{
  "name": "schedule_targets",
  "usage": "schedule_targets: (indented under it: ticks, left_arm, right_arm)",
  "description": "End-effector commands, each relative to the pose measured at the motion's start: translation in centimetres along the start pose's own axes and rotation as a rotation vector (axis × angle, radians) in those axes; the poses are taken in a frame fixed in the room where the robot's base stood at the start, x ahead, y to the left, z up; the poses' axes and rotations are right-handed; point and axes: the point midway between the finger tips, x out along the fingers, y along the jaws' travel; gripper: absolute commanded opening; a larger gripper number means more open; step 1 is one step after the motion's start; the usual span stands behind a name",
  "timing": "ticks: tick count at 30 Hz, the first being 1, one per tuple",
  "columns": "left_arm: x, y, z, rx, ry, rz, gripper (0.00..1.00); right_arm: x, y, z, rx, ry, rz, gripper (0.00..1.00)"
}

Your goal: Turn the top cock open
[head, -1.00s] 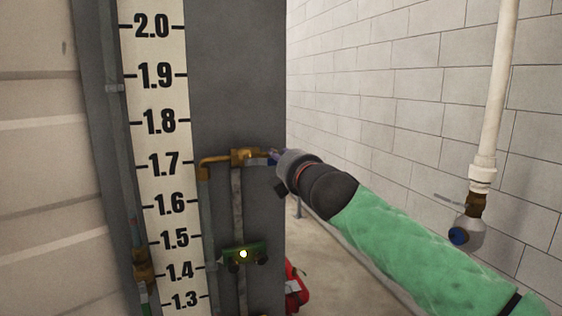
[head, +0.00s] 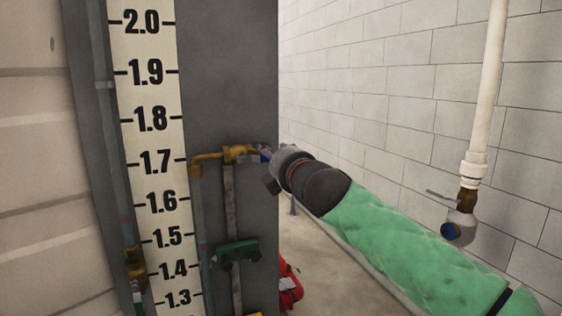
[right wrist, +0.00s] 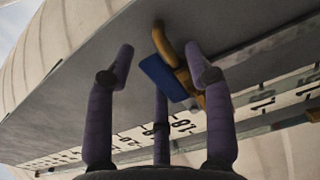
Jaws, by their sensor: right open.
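The top cock (head: 240,152) is a brass fitting on a brass elbow pipe, beside the 1.7 mark of the height scale in the head view. In the right wrist view its brass body (right wrist: 182,72) and flat blue handle (right wrist: 160,77) show. My right gripper (head: 264,152) comes in from the right at the cock's right end. In the right wrist view its purple fingers (right wrist: 160,52) are open, with the blue handle seen between them. I cannot tell whether any finger touches it. My left gripper is not in view.
The white scale board (head: 150,120) is fixed on a grey panel (head: 230,60). Below the cock is a green fitting (head: 237,252) on a vertical pipe. A red object (head: 289,285) is low behind the panel. A white pipe with a valve (head: 460,228) stands at the right wall.

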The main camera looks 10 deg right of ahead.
Motion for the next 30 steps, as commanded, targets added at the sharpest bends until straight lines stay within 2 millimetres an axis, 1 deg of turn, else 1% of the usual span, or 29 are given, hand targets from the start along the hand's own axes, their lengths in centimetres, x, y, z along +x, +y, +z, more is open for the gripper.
schedule_targets:
  ticks: [5,8,15,21,25,30]
  left_arm:
    - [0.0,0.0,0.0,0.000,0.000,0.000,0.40]
    - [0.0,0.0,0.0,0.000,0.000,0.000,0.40]
    - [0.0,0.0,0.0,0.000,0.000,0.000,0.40]
    - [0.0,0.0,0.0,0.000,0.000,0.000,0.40]
    - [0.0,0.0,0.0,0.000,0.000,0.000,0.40]
    - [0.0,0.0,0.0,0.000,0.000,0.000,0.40]
  right_arm:
    - [-1.7,0.1,0.0,-0.001,0.000,0.002,0.53]
    - [-3.1,0.1,0.1,0.000,0.000,0.002,0.53]
    - [-6.9,0.1,0.0,0.001,0.001,0.002,0.53]
    - [-9.8,0.0,0.0,0.000,0.001,0.001,0.53]
    - [-11.0,0.0,0.0,0.000,0.000,0.000,0.53]
    - [-11.7,-0.1,0.0,0.001,0.000,-0.001,0.53]
